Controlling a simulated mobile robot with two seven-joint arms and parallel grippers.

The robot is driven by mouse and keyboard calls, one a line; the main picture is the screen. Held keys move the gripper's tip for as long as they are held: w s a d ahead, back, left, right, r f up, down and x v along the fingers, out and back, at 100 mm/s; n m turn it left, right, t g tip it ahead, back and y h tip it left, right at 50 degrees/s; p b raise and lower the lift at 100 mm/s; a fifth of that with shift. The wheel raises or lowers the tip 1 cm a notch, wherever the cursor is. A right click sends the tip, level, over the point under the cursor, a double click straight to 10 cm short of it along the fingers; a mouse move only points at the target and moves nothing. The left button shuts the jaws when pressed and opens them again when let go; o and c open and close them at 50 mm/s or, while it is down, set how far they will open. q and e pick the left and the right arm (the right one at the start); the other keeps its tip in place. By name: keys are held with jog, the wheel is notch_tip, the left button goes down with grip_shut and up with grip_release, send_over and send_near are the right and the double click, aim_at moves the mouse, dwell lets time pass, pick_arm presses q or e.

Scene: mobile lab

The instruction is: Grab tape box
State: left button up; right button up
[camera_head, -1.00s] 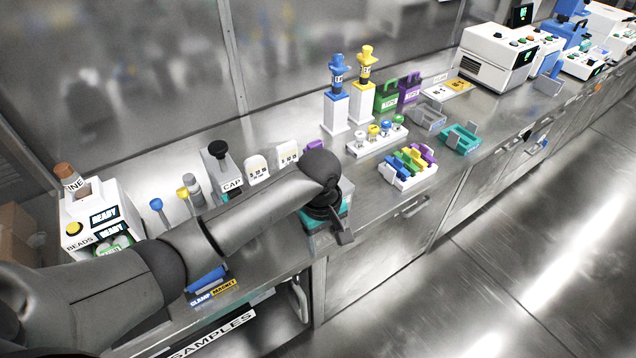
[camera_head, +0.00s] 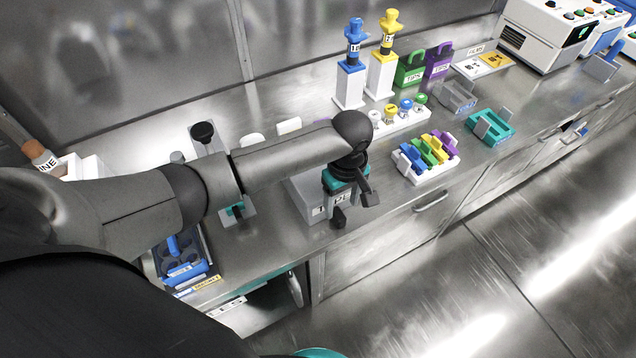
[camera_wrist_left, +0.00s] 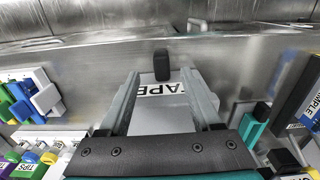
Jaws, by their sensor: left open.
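The tape box is a grey box (camera_head: 308,197) near the front edge of the steel bench, partly hidden by my left gripper and arm. Its white label reading TAPE (camera_wrist_left: 163,89) shows in the left wrist view. My left gripper (camera_head: 352,206) points down at the right part of the box in the head view. In the left wrist view its two grey fingers (camera_wrist_left: 160,100) are apart, with the label between them. A black upright block stands just beyond the label. I cannot tell whether the fingers touch the box. My right gripper does not show.
A white rack with coloured pieces (camera_head: 428,168) stands to the right of the box. Blue and yellow pipette-like tools on white stands (camera_head: 350,84) are behind. A blue tray (camera_head: 180,260) is at the left, near a black-knobbed stand (camera_head: 203,133). Bare bench lies around the teal holder (camera_head: 490,127).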

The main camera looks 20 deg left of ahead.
aim_at(340, 215)
pick_arm(q)
jog(key=shift+f, duration=0.55)
notch_tip(340, 215, down, 5)
jog(key=shift+s+b, duration=0.15)
jog(key=shift+b, duration=0.65)
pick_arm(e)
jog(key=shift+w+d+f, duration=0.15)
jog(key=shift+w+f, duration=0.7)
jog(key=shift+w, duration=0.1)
pick_arm(q)
jog(key=shift+c, duration=0.2)
jog(key=c, duration=0.3)
grip_shut()
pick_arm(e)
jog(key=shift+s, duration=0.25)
pick_arm(q)
jog(key=shift+r, duration=0.1)
